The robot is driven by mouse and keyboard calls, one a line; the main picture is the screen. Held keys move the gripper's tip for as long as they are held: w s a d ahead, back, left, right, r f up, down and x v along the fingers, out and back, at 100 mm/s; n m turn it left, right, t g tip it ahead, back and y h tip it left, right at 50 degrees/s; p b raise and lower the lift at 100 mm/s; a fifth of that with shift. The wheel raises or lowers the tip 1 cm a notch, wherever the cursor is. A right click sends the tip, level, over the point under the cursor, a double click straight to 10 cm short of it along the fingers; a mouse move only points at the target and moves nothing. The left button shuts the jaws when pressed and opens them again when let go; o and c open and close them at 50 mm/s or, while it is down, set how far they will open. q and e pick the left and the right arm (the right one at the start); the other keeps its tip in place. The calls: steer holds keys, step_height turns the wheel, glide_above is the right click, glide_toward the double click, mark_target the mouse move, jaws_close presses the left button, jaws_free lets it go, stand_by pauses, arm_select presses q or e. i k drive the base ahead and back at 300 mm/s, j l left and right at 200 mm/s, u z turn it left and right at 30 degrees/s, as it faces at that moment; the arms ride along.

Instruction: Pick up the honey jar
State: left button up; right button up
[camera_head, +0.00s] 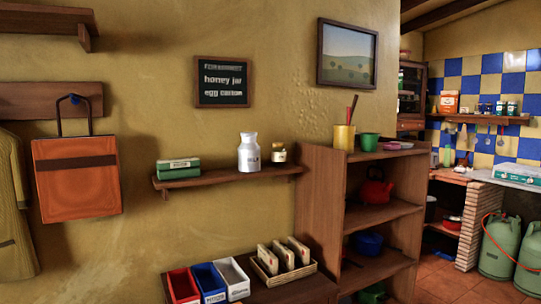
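A small jar with a pale lid and a label, which looks like the honey jar (279,153), stands upright near the right end of a wooden wall shelf (225,178). Its label is too small to read. A larger white milk can (249,153) stands just left of it, close by. A green carton (178,168) sits at the shelf's left end. Neither of my grippers shows in the head view.
A wooden shelf unit (318,190) rises just right of the wall shelf. Below are red, blue and white bins (210,282) and a basket (267,279). A chalkboard (222,82) naming "honey jar" hangs above.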

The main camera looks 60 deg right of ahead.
mark_target(278, 152)
steer(key=k+l, duration=0.5)
steer(key=l, duration=0.15)
steer(key=k+l+u, duration=0.1)
steer(key=k+l, duration=0.4)
steer(key=l, duration=0.2)
steer(key=k+l, duration=0.5)
steer(key=l, duration=0.15)
steer(key=u, duration=0.05)
